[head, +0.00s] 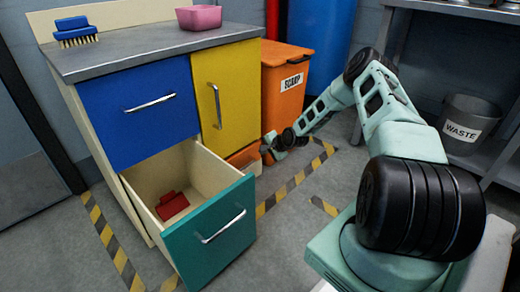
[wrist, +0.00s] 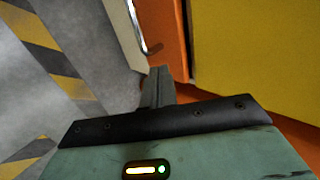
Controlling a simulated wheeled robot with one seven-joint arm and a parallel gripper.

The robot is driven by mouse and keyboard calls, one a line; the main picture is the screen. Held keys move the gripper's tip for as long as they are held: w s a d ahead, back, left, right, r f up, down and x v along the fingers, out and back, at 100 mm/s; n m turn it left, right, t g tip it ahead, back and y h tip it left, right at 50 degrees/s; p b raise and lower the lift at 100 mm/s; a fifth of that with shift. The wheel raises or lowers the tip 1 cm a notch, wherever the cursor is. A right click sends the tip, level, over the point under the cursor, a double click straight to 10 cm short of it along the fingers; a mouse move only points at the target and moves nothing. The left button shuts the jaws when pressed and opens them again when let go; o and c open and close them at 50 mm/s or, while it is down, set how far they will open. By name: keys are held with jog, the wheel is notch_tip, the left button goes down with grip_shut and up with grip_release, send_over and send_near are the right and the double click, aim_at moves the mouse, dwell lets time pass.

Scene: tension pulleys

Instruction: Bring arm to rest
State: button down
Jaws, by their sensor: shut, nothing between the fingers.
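My gripper (wrist: 159,86) shows in the wrist view with its fingers together and nothing between them. In the head view my gripper (head: 268,149) is low and far off, at the end of my stretched-out pale green arm. It is beside the cabinet's right side, in front of the orange bin (head: 285,85) marked SCAMP. The wrist view shows orange and yellow surfaces close to the fingers. I cannot tell whether the fingertips touch anything.
The cabinet has a blue drawer (head: 140,110), a yellow door (head: 228,95) and a teal drawer (head: 210,235) standing open with a red object (head: 172,205) inside. A blue brush (head: 75,32) and pink tub (head: 198,17) are on top. A grey WASTE bin (head: 466,125) stands right.

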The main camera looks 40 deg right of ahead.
jog(key=p+v, duration=0.2)
jog(key=v, duration=0.4)
jog(key=shift+s+p, duration=0.15)
jog(key=shift+p, duration=0.15)
jog(key=shift+r, duration=0.15)
